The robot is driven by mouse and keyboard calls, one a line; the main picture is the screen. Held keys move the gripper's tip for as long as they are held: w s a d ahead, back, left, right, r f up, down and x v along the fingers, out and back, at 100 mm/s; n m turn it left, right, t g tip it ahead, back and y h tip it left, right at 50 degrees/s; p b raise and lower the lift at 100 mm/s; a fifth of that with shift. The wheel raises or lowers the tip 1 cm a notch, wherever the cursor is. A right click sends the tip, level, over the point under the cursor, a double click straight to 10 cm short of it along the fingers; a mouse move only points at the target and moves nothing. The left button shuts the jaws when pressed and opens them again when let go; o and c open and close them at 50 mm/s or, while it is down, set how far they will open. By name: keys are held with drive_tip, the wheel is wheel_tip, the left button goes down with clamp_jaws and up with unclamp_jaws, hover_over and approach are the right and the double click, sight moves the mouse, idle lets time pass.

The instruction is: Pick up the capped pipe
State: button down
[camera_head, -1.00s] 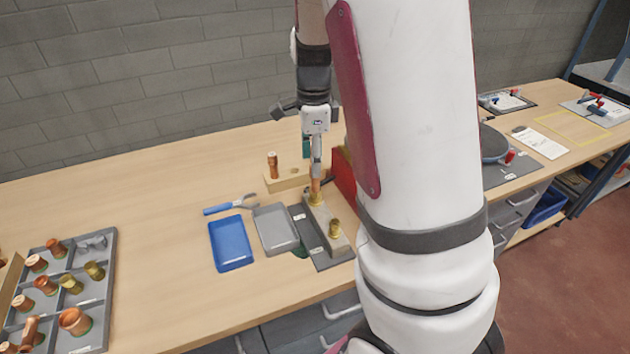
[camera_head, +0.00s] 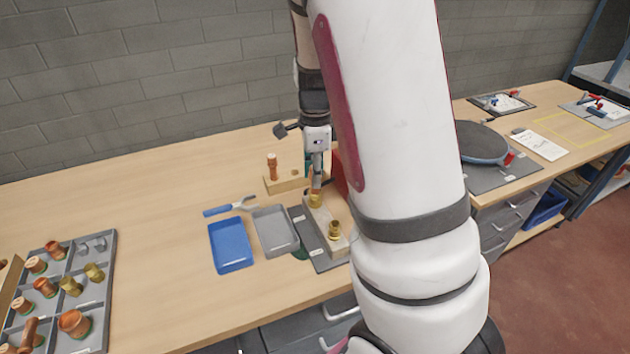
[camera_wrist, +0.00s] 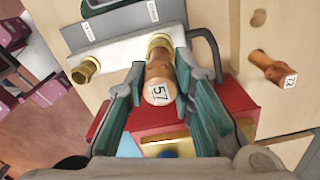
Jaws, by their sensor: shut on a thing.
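The capped pipe (camera_wrist: 159,80) is copper, with a flat end marked 57 facing the wrist camera. It stands upright in a brass fitting (camera_head: 315,200) on a pale block (camera_head: 325,220); only a short piece of the pipe (camera_head: 316,187) shows in the head view. My gripper (camera_wrist: 160,78) has its green-padded fingers on either side of the pipe and is shut on it. In the head view my gripper (camera_head: 316,176) points down over the fitting. The pipe's lower end is hidden in the fitting.
A second copper pipe (camera_head: 272,166) stands in a wooden block (camera_head: 283,184) nearby. Another brass fitting (camera_head: 334,229) is empty. A red object (camera_wrist: 240,100) stands close to my fingers. A blue tray (camera_head: 231,246) and grey tray (camera_head: 275,230) lie left. The table's back left is clear.

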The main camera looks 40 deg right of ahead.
wheel_tip(320, 180, up, 10)
drive_tip(key=shift+f, duration=0.1)
drive_tip(key=shift+r+p, duration=1.65)
drive_tip(key=shift+r, duration=1)
